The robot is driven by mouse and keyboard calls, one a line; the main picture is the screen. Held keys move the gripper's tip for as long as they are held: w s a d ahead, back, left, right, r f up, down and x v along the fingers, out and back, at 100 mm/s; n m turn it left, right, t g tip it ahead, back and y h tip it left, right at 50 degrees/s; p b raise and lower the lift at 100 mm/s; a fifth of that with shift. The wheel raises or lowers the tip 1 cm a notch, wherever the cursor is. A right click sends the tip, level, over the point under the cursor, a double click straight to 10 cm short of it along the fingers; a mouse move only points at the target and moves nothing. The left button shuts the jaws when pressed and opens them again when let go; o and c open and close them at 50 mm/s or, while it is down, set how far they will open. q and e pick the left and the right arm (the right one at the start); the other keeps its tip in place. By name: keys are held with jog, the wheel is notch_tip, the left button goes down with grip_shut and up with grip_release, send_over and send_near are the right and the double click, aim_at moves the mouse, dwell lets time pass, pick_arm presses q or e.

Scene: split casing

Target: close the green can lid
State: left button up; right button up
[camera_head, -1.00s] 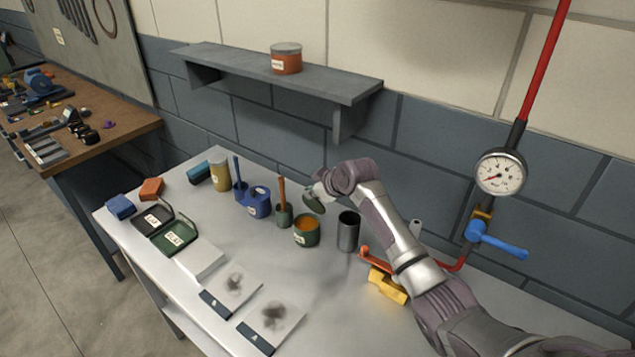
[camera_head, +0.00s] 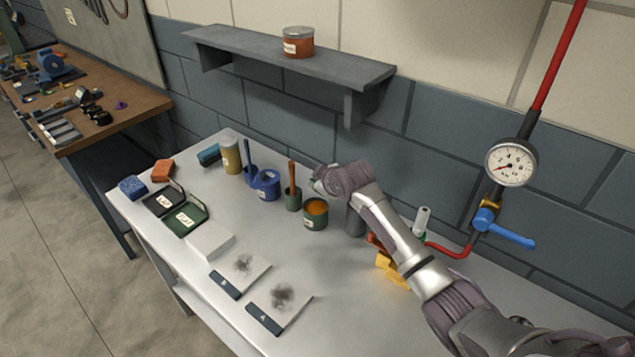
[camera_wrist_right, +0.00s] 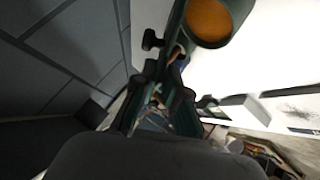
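The green can (camera_head: 315,216) stands uncovered on the grey bench, with orange contents showing; its round mouth also shows at the top of the right wrist view (camera_wrist_right: 210,20). My right gripper (camera_head: 317,183) is just above and behind the can. In the right wrist view, a dark green strip with a black knob at its side, apparently the green can lid (camera_wrist_right: 172,35) seen edge-on, runs from between the fingers beside the can mouth. The gripper appears shut on it, though the contact is hard to see. The lid is not clear in the head view. My left gripper is not in view.
A green pot with a brown handle (camera_head: 293,197) and a blue holder (camera_head: 266,183) stand left of the can. A grey cylinder (camera_head: 355,222) is partly behind my right arm. Yellow blocks (camera_head: 389,270) lie under that arm.

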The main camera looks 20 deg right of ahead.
jog(key=shift+o, duration=1)
jog(key=shift+r, duration=0.1)
jog(key=v, duration=1.2)
jog(key=shift+d, duration=0.1)
